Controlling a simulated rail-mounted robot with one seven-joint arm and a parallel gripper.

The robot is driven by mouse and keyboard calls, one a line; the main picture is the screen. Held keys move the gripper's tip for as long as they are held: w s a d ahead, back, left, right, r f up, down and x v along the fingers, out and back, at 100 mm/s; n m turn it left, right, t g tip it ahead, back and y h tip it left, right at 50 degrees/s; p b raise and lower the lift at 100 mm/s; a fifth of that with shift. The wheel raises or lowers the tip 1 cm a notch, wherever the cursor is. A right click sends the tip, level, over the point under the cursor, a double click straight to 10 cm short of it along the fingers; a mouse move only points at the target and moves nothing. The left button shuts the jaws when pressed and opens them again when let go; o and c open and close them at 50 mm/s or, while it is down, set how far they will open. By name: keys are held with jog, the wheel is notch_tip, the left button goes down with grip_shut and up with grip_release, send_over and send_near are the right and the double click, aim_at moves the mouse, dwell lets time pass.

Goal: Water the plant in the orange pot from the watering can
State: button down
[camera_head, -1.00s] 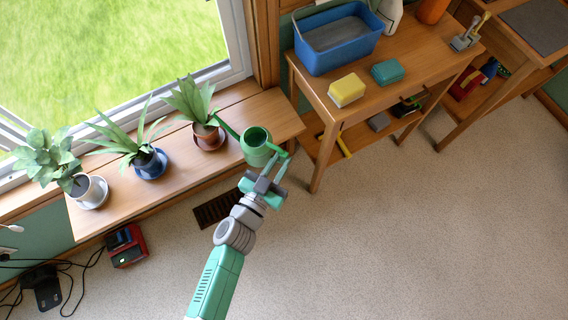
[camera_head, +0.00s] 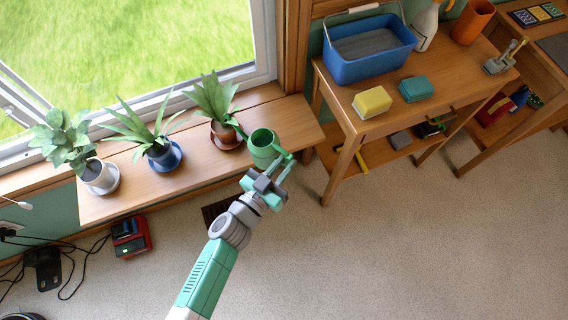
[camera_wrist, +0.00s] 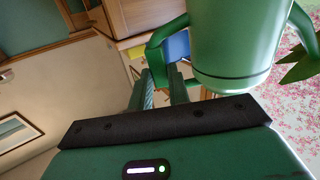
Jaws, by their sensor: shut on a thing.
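The green watering can (camera_head: 264,150) is in the air by the right part of the window shelf, its open top showing from above. Its spout points left toward the plant in the orange-brown pot (camera_head: 228,139). This pot is the rightmost of the three and stands on a saucer. My gripper (camera_head: 284,167) is shut on the can's handle, on the can's right side. In the wrist view the fingers (camera_wrist: 160,92) close around the green handle (camera_wrist: 157,55), beside the can body (camera_wrist: 232,45). The spout tip against the leaves is hard to make out, and no water shows.
A plant in a blue pot (camera_head: 160,155) and one in a white pot (camera_head: 98,177) stand further left on the shelf (camera_head: 190,187). A wooden table (camera_head: 345,108) with a blue basin (camera_head: 368,63) stands right of the can. The carpet (camera_head: 400,250) in front is clear.

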notch_tip(320, 180, up, 7)
jog(key=n+p, duration=0.3)
jog(key=p, duration=0.4)
jog(key=shift+w+a, duration=0.1)
jog(key=shift+a, duration=0.05)
jog(key=r+n+p, duration=0.1)
jog(key=a+r+n+p, duration=0.1)
jog(key=w+r+n+p, duration=0.1)
jog(key=r, duration=0.1)
jog(key=shift+a+r, duration=0.1)
jog(key=shift+a, duration=0.15)
jog(key=shift+r, duration=0.1)
jog(key=shift+w+a+r+n+p, duration=0.15)
jog(key=shift+a+r+n+p, duration=0.15)
jog(key=shift+r+n, duration=0.25)
jog(key=shift+r, duration=0.1)
